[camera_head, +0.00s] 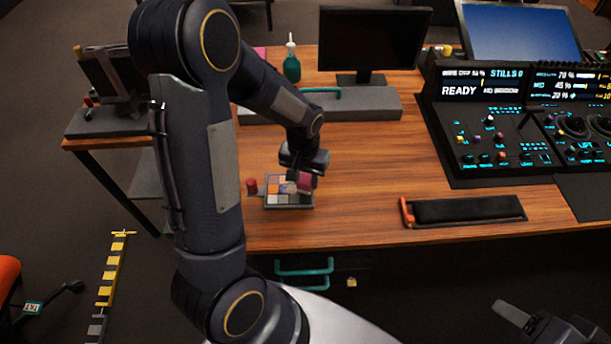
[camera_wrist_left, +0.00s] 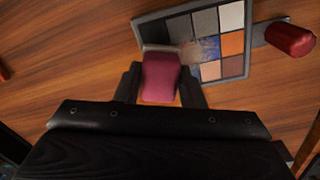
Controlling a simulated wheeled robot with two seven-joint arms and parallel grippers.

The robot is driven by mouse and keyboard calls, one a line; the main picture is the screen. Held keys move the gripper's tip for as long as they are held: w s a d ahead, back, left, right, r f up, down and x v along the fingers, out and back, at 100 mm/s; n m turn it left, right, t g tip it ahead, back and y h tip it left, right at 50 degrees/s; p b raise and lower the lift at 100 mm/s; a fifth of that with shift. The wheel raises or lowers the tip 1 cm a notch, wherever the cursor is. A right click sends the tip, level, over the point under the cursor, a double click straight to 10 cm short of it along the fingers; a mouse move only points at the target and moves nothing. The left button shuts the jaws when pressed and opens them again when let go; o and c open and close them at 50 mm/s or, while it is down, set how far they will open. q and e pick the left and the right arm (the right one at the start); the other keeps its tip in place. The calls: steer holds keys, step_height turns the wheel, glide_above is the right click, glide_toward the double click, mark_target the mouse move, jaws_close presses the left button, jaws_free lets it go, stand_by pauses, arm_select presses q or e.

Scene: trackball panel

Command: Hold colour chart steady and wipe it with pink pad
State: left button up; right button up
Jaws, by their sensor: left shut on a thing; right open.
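The colour chart (camera_head: 272,205) lies flat near the table's front edge, with a grey frame and coloured squares. A red grip (camera_head: 252,186) sticks out from its left side; it also shows in the left wrist view (camera_wrist_left: 289,40). My left gripper (camera_head: 300,176) is shut on the pink pad (camera_wrist_left: 160,78), over the chart's right side. I cannot tell whether the pad touches the chart. A brownish, bluish smudge (camera_wrist_left: 207,48) shows on the chart beside the pad. My right gripper (camera_head: 518,316) is open at the bottom right, away from the chart and below the table edge.
A black tray with an orange end (camera_head: 407,212) lies on the table right of the chart. A control console (camera_head: 480,130) stands further right. A monitor (camera_head: 370,40), grey riser (camera_head: 365,104) and green bottle (camera_head: 291,66) stand behind. Wood between chart and tray is clear.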

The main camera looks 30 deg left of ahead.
mark_target(278, 189)
arm_select(q)
steer(key=shift+f+b, duration=0.4)
steer(key=shift+f, duration=0.15)
steer(key=shift+a, duration=0.1)
steer(key=shift+s+a+r, duration=0.1)
steer(key=shift+s+a, duration=0.4)
steer(key=shift+a, duration=0.2)
steer(key=shift+s+a, duration=0.45)
steer(key=shift+a, duration=0.25)
steer(key=shift+s+a+f, duration=0.15)
steer(key=shift+s+a, duration=0.45)
steer(key=shift+a, duration=0.2)
steer(key=shift+s+a+f, duration=0.1)
steer(key=shift+s+a, duration=0.45)
steer(key=shift+a, duration=0.25)
steer(key=shift+c, duration=0.4)
steer(key=shift+r, duration=0.1)
